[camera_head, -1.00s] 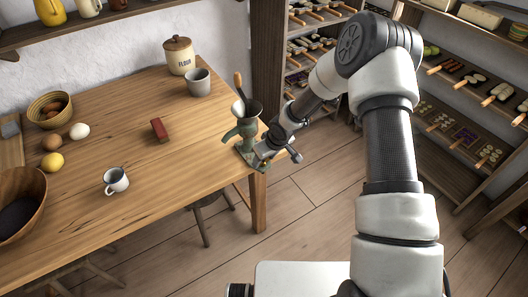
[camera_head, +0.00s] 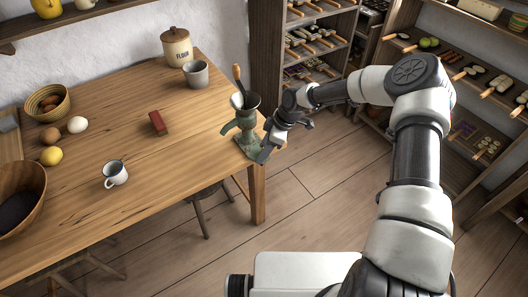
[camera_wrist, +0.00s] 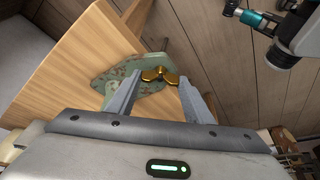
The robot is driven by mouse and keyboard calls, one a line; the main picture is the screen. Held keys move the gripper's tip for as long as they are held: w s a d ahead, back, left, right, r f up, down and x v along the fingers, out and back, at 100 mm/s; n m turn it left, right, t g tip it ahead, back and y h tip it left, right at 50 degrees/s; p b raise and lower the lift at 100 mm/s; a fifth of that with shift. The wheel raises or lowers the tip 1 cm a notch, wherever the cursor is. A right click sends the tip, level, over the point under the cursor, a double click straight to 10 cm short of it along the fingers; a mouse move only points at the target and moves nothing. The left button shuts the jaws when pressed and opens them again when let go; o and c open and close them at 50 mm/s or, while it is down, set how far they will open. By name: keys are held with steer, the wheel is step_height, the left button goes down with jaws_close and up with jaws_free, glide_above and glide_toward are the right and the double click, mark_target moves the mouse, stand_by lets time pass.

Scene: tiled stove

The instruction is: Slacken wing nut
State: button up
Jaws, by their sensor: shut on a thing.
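The brass wing nut (camera_wrist: 160,76) shows in the wrist view, with its two wings spread between my fingertips. My gripper (camera_wrist: 161,80) is shut on it, one finger at each wing. A worn green base plate (camera_wrist: 128,80) lies behind the nut, by the table corner. In the head view, a green cast grinder (camera_head: 246,125) with a dark funnel top stands upright at the table's right corner. My gripper (camera_head: 264,153) is low at the grinder's right side. The wing nut cannot be made out in the head view.
The wooden table (camera_head: 150,190) holds a red block (camera_head: 157,123), a white mug (camera_head: 115,173), a grey cup (camera_head: 195,74), a flour canister (camera_head: 176,48) and a large bowl (camera_head: 30,185). A stool (camera_head: 207,195) stands below. Floor right of the table is clear; shelves stand beyond.

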steer(key=shift+n, duration=0.4)
steer(key=o, duration=1.1)
steer(key=shift+c, duration=0.2)
steer(key=w+v, duration=0.1)
steer(key=v, duration=1.6)
steer(key=shift+s+r, duration=0.2)
steer(key=shift+r, duration=0.05)
steer(key=shift+d, duration=0.1)
steer(key=shift+c, duration=0.2)
